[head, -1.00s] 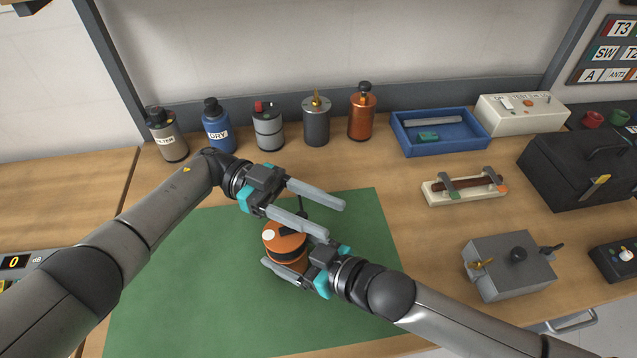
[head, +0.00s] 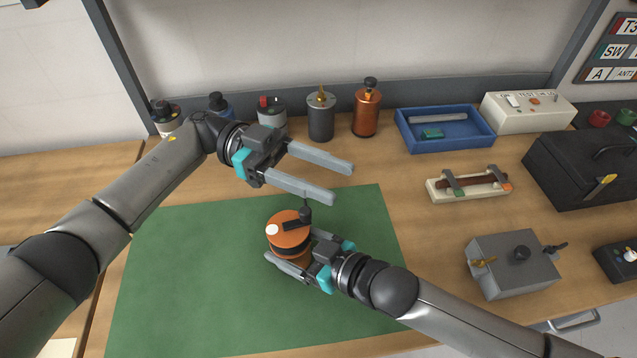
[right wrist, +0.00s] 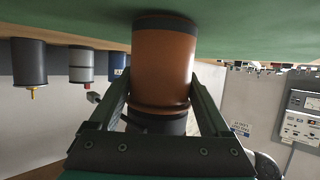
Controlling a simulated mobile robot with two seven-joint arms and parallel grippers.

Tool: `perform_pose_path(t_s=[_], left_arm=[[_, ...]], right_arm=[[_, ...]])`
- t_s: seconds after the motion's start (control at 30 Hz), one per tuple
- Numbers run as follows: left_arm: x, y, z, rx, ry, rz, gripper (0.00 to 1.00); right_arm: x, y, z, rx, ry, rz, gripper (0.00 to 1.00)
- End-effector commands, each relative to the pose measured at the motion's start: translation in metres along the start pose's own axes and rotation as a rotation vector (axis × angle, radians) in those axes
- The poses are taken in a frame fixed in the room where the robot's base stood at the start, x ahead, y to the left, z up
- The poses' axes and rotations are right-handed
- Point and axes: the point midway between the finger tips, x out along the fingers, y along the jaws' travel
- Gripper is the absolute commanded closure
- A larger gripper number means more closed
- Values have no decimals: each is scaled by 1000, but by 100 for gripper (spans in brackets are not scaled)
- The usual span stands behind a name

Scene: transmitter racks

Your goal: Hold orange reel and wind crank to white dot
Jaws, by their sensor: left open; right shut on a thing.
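The orange reel (head: 286,232) stands on the green mat (head: 190,270), with a white dot (head: 272,230) on the left of its top. Its black crank (head: 297,224) points right from the middle of the top, with an upright knob (head: 305,213) at its end, away from the dot. My right gripper (head: 290,250) is shut on the reel's body from the lower right. The right wrist view shows both fingers along the sides of the orange reel (right wrist: 165,75). My left gripper (head: 343,182) is open and empty, above and behind the crank knob, apart from it.
Several canisters, including a copper one (head: 366,112), stand along the back wall. A blue tray (head: 408,142), a white holder with a brown rod (head: 470,184) and a grey box (head: 512,264) are at the right. The mat's left part is clear.

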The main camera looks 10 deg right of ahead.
Motion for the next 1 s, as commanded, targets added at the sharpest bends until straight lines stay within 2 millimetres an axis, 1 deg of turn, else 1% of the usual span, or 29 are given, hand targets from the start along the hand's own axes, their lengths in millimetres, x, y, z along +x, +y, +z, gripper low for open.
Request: perform_pose_path(t_s=[0.07,0.17,0.27,0.3,0.37,0.4,0.47,0.5,0.57,0.6,0.67,0.7,0.77,0.8,0.87,0.9,0.97,1.0], left_arm=[[1,-6,-8,5,50,-37,45],[0,-20,-27,7,167,-131,45],[-10,-40,-53,-7,334,-264,45],[-18,-48,-63,-19,409,-323,45],[-33,-60,-77,-44,519,-410,45],[-45,-67,-85,-65,592,-468,45],[-64,-76,-93,-103,699,-551,45],[-79,-81,-97,-134,770,-604,45],[-101,-88,-100,-185,874,-681,45],[-117,-92,-100,-225,943,-731,45],[-140,-96,-96,-289,1044,-801,45],[-156,-98,-92,-336,1109,-844,45],[-179,-100,-82,-413,1206,-906,45],[-193,-100,-74,-467,1268,-944,45],[-213,-99,-59,-555,1359,-994,45],[-225,-97,-49,-616,1416,-1023,45],[-240,-94,-30,-716,1501,-1061,45],[-249,-91,-17,-784,1553,-1081,45]], right_arm=[[0,0,-2,-1,5,0,100],[0,0,-2,-1,5,0,100],[0,0,-2,-1,5,0,100],[0,0,-2,-1,5,0,100],[0,0,-2,-1,5,0,100],[0,0,-2,-1,5,0,100],[0,0,-2,-1,5,0,100],[0,0,-2,-1,5,0,100],[0,0,-2,-1,5,0,100],[0,0,-2,-1,5,0,100],[0,0,-2,-1,5,0,100],[0,0,-2,-1,5,0,100],[0,0,-2,-1,5,0,100],[0,0,-2,-1,5,0,100],[0,0,-2,-1,5,0,100],[0,0,-2,-1,5,0,100],[0,0,-2,-1,5,0,100],[0,0,-2,-1,5,0,100]])
